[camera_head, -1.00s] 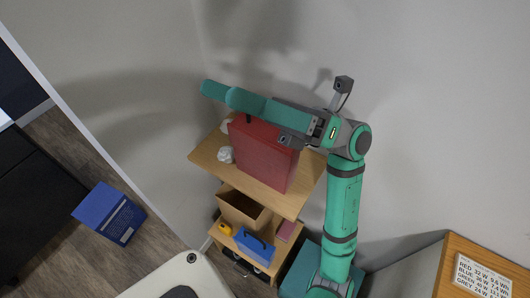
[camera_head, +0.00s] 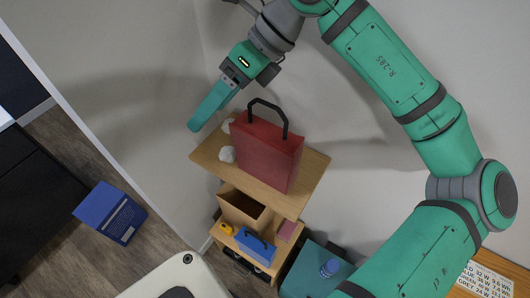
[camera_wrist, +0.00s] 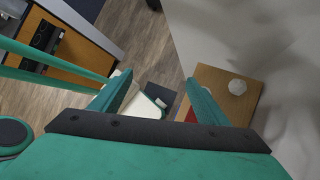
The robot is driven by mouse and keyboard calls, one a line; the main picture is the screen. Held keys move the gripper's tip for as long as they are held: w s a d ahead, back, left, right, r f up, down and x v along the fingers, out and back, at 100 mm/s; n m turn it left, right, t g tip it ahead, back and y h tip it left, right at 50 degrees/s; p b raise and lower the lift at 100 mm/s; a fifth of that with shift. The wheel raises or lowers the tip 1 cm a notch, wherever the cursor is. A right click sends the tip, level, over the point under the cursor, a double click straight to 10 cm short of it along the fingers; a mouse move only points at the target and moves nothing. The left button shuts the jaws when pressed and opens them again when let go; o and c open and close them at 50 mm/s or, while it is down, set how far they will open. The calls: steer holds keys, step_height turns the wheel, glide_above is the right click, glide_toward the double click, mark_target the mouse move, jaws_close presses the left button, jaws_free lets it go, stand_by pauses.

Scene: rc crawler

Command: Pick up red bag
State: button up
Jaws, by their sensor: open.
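The red bag (camera_head: 268,158) stands upright on the top shelf of a wooden stand, its black handle (camera_head: 268,106) raised in a loop. My gripper (camera_head: 196,124) is up and to the left of the bag in the head view, apart from it, fingers pointing down-left. In the wrist view my gripper (camera_wrist: 157,82) has its two fingers spread wide with nothing held between them. A sliver of the red bag (camera_wrist: 190,115) shows there beside the right finger, which hides most of it.
White crumpled lumps (camera_head: 227,154) lie on the wooden top (camera_head: 305,180) left of the bag. Below are an open cardboard box (camera_head: 241,209) and a blue case (camera_head: 255,246). A grey wall (camera_head: 430,50) stands behind. A blue box (camera_head: 110,212) is on the floor.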

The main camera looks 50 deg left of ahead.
mark_target(270, 104)
steer(key=w+t+h, duration=0.1)
steer(key=w+t, duration=0.3)
steer(key=w, duration=0.1)
steer(key=shift+w+d+f+m+h, duration=0.1)
steer(key=shift+d+f+m+h, duration=0.1)
steer(key=shift+m+h, duration=0.2)
steer(key=w+d+m+t+h, duration=0.1)
steer(key=w+d+t, duration=0.1)
steer(key=w+d, duration=0.1)
steer(key=shift+w+d+r+t+h, duration=0.1)
steer(key=shift+w+d+t+h, duration=0.15)
steer(key=shift+d+t+h, duration=0.15)
steer(key=shift+w+d, duration=0.25)
steer(key=shift+w, duration=0.05)
steer(key=shift+d, duration=0.1)
step_height(270, 104, down, 5)
steer(key=shift+f, duration=0.2)
steer(key=shift+a+f, duration=0.15)
steer(key=shift+f, duration=1.2)
steer(key=shift+a+f, duration=0.1)
steer(key=shift+f, duration=1.2)
steer(key=shift+c, duration=0.4)
